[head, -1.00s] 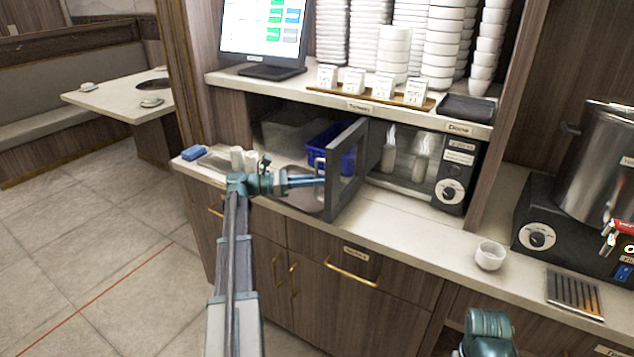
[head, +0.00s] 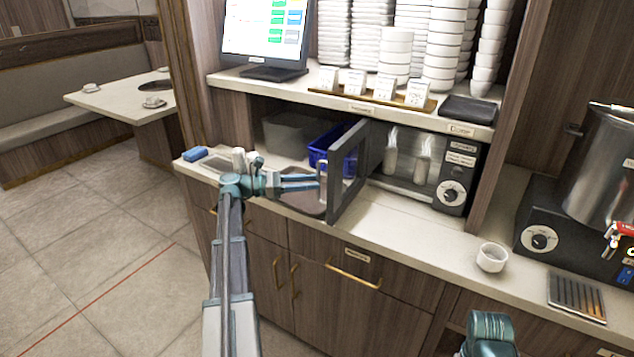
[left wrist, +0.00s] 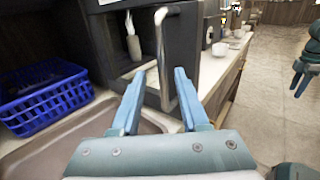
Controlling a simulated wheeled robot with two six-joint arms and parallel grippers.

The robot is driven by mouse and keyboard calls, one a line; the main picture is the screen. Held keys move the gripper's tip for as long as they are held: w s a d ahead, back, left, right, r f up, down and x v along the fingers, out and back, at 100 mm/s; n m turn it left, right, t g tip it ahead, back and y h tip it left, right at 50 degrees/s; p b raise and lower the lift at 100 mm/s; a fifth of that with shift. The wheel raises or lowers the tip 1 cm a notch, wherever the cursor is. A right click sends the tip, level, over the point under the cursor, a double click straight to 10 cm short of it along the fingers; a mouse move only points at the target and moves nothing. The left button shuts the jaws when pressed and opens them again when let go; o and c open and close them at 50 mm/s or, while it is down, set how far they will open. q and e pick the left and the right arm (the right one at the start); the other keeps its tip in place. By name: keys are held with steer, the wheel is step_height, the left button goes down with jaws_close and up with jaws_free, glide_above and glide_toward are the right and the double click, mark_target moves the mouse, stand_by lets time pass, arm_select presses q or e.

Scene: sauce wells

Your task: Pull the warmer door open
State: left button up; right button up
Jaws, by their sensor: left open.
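The warmer (head: 425,165) is a dark box under the shelf, with white bottles inside. Its dark-framed door (head: 348,178) stands swung out, roughly square to the front. My left gripper (head: 318,182) is at the door's handle side, with fingers apart. In the left wrist view, the metal bar handle (left wrist: 161,55) runs upright between and beyond the open fingers (left wrist: 158,97); contact cannot be told. Part of my right arm shows at the lower right of the head view; a blurred right gripper (left wrist: 301,84) shows at the left wrist view's right edge.
A blue basket (head: 322,145) sits left of the door; it is large in the left wrist view (left wrist: 45,97). A white cup (head: 491,257) stands on the counter (head: 420,222) to the right. The counter before the warmer is clear. A steel urn (head: 598,160) stands far right.

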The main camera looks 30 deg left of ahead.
arm_select(q)
steer(key=v, duration=1.1)
steer(key=shift+a, duration=0.1)
